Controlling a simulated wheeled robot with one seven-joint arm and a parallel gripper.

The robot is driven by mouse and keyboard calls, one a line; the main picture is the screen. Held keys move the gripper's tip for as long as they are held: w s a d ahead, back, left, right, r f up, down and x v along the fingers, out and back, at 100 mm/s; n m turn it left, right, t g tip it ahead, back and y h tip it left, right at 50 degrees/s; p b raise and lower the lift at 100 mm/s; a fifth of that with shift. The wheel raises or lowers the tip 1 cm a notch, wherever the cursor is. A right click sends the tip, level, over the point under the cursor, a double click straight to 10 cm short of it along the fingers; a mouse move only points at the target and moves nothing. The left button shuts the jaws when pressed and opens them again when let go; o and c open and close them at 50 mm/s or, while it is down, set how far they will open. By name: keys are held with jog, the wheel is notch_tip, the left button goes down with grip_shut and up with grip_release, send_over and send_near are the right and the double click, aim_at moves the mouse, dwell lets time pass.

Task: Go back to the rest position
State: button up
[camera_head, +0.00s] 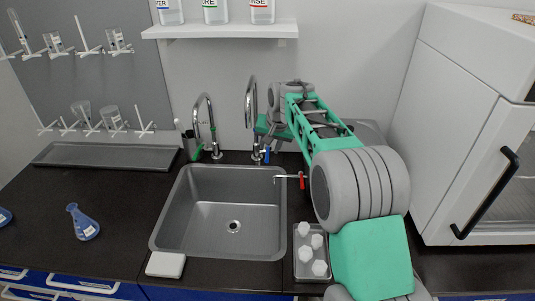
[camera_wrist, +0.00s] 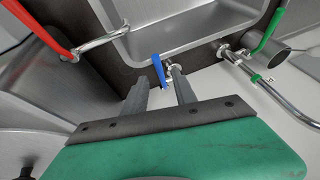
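My arm reaches over the counter to the back of the sink, and my gripper (camera_head: 262,148) points down beside the right faucet (camera_head: 250,100). In the wrist view, my gripper (camera_wrist: 162,76) has its two grey fingers apart. A blue tap handle (camera_wrist: 158,70) shows between or just beyond the fingertips; I cannot tell if they touch it. The blue handle (camera_head: 267,156) also shows in the head view. Nothing is held clear of the counter.
The sink (camera_head: 200,215) is empty. A red handle (camera_head: 302,181) is at its right, a green handle (camera_head: 198,152) at the left faucet. A tray (camera_head: 308,272) with white pieces stands right of the sink. A white cabinet (camera_head: 455,110) is at right, a shelf (camera_head: 220,30) above.

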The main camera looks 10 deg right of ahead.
jog(key=shift+v, duration=1.25)
jog(key=s+d+r+n, duration=0.1)
jog(key=s+d+n, duration=0.1)
jog(key=s, duration=1.7)
jog(key=s+f, duration=0.3)
jog(key=s, duration=0.4)
jog(key=s+f+n+g+h, duration=0.1)
jog(key=s+f, duration=0.2)
jog(key=s, duration=0.5)
jog(key=shift+s+d+f, duration=0.25)
jog(key=shift+d, duration=0.25)
